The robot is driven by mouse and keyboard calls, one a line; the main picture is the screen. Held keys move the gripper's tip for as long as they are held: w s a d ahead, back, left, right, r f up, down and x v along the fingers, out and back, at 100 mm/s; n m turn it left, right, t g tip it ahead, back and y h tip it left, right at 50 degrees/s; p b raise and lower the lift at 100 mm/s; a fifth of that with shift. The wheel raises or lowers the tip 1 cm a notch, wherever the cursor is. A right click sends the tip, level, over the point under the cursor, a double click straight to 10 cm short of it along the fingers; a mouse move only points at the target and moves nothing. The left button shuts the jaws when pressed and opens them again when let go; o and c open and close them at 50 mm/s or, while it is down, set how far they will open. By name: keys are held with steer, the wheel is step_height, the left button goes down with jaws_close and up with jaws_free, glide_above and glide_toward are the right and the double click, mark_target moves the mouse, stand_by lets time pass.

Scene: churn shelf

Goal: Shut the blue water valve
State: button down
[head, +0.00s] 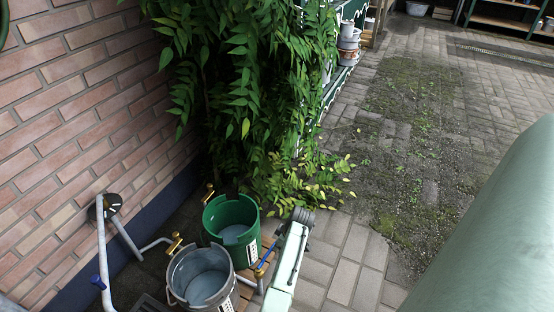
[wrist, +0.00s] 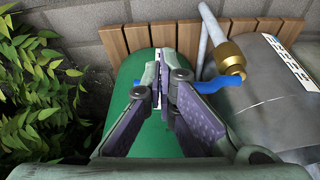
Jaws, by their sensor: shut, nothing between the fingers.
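A blue valve handle (wrist: 217,84) sits at a brass fitting (wrist: 230,60) on a pale pipe, right of my gripper in the wrist view. In the head view a blue handle (head: 267,257) shows beside a brass fitting, between the buckets and my pale green arm. My gripper (wrist: 163,72) is shut with nothing between its fingers. Whether the tips are level with the handle I cannot tell.
The green bucket (head: 207,222) and a grey metal bucket (head: 176,286) stand close together. Wooden slats (wrist: 140,37) border them. Leafy branches (head: 245,90) hang beside the brick wall (head: 70,90). Another blue-handled pipe (head: 103,262) stands at left. Paving (head: 345,255) is open at right.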

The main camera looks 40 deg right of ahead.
steer(key=shift+w, duration=0.5)
stand_by(0.5)
